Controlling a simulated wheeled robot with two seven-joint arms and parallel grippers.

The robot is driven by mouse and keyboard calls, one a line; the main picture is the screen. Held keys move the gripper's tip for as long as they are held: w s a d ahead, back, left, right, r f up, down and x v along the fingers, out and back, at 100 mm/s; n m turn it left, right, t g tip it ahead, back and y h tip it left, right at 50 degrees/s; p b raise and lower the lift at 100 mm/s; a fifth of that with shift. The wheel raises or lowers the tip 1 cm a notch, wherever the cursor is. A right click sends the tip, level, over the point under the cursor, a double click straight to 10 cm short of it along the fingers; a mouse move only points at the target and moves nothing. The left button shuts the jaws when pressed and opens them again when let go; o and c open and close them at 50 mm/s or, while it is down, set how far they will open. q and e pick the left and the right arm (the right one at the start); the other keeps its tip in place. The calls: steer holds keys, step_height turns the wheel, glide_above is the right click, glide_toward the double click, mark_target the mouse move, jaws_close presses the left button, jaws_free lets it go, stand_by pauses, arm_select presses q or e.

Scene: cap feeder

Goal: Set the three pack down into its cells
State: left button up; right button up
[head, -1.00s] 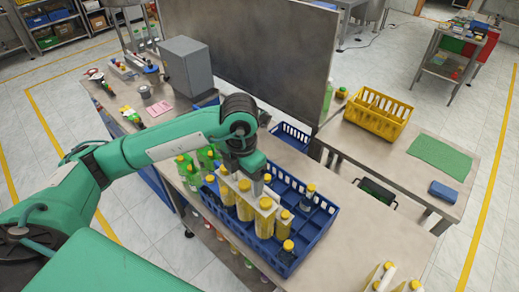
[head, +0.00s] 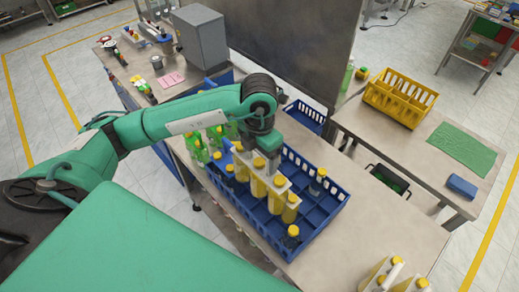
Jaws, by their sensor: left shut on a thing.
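The three pack (head: 258,184) is a row of three yellow bottles with yellow caps and a white carrier around their tops. It is upright over the blue crate (head: 331,217). My left gripper (head: 264,160) reaches down onto it from above and is shut on it. The bottoms of the pack are partly hidden by the crate and bottles, so I cannot tell whether it touches the cell floor. A single yellow bottle (head: 291,210) stands close to its near end. My right gripper is not in view.
Dark bottles with yellow caps stand in the crate, one at the near corner (head: 292,238) and one at the right (head: 318,184). Green bottles (head: 199,152) stand beside its left end. More white-and-yellow packs (head: 382,274) are at the near right. A yellow crate (head: 400,100) stands beyond.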

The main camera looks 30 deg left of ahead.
mark_target(259, 165)
arm_select(q)
steer(key=shift+f+b, duration=0.3)
steer(key=shift+f, duration=0.55)
steer(key=shift+f+b, duration=0.9)
steer(key=shift+f, duration=0.9)
steer(key=shift+f+b, duration=0.9)
steer(key=shift+f, duration=0.95)
steer(key=shift+f+b, duration=1.3)
steer(key=shift+f, duration=1.3)
step_height(259, 165, down, 3)
steer(key=b, duration=0.3)
steer(key=shift+f, duration=0.1)
steer(key=shift+f+b, duration=0.2)
steer(key=shift+b, duration=0.15)
steer(key=shift+f+b, duration=0.65)
steer(key=o, duration=1.6)
steer(key=shift+r, duration=0.1)
steer(key=shift+o, duration=0.5)
